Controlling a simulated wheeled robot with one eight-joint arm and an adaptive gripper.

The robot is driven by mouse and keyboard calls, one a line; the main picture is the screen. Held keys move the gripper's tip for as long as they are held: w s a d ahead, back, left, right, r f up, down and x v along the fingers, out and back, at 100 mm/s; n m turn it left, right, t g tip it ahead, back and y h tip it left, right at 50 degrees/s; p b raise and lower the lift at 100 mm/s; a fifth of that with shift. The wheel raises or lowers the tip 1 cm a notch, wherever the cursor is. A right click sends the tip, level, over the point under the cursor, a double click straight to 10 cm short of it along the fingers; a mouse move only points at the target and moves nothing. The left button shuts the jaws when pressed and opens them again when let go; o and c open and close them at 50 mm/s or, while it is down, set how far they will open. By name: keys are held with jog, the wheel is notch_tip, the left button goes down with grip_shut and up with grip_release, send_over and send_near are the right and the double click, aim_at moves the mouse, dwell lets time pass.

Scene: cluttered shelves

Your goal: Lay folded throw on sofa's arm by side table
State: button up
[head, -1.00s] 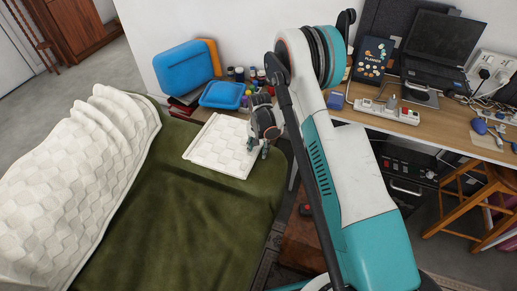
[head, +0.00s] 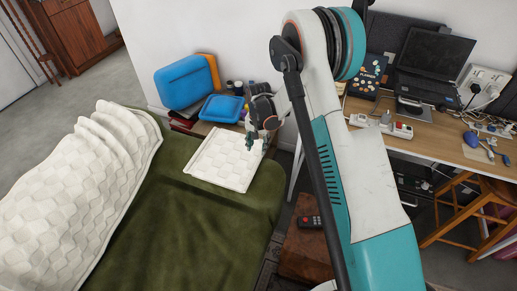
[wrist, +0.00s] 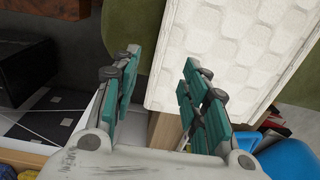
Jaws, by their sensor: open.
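The folded throw (head: 218,163) is a flat white, checker-textured rectangle. It lies on the far end of the green sofa (head: 185,235), beside the side table (head: 205,129). My gripper (head: 256,142) is open and empty near the throw's far right corner; the head view does not show clearly how high it is. Part of the side table is hidden behind my gripper.
A larger white quilted blanket (head: 65,195) covers the sofa's left part. Blue containers (head: 187,83) and small bottles crowd the side table. A desk (head: 440,122) with a laptop (head: 435,62) and a wooden stool (head: 480,210) stand right. A remote (head: 309,221) lies on a low brown surface.

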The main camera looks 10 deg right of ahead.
jog(key=s+d+r+n+t, duration=0.1)
jog(key=s+r, duration=0.3)
jog(key=r, duration=0.5)
jog(key=s+r+n+t, duration=0.1)
jog(key=s+r, duration=0.2)
jog(key=r, duration=0.5)
jog(key=s+d+r+n+t, duration=0.1)
jog(key=s+r, duration=0.3)
jog(key=r, duration=0.5)
jog(key=s+d+r+n+t, duration=0.1)
jog(key=s+r+n+t, duration=0.1)
jog(key=s, duration=0.9)
jog(key=s+d+r+n+t, duration=0.1)
jog(key=s+r, duration=0.4)
jog(key=s, duration=0.6)
jog(key=shift+n+t, duration=0.4)
jog(key=shift+t, duration=0.1)
jog(key=shift+s, duration=0.1)
